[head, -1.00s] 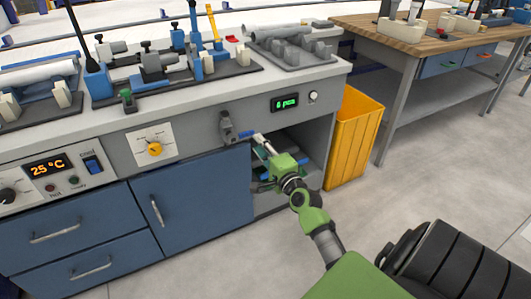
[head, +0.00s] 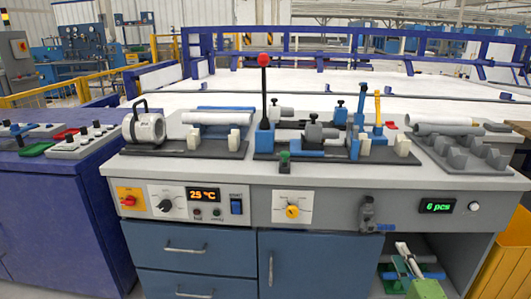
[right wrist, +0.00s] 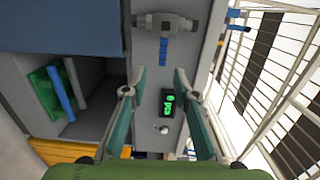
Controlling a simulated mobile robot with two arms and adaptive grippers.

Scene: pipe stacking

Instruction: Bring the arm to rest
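My right gripper (head: 402,248) is in front of the bench, near the open compartment at the lower right. In the right wrist view its two teal fingers (right wrist: 160,75) are spread apart with nothing held between them. A grey valve (head: 367,212) with a blue handle (head: 386,227) is on the bench front, up and left of the gripper. The valve (right wrist: 165,22) also shows in the right wrist view, its blue handle (right wrist: 163,49) just beyond the fingertips and seemingly not gripped. My left gripper is not in view.
The bench top (head: 275,170) carries pipe fixtures and a red-knobbed lever (head: 264,60). A green-lit display (head: 437,206) is right of the valve. A yellow bin (head: 503,255) stands at the right.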

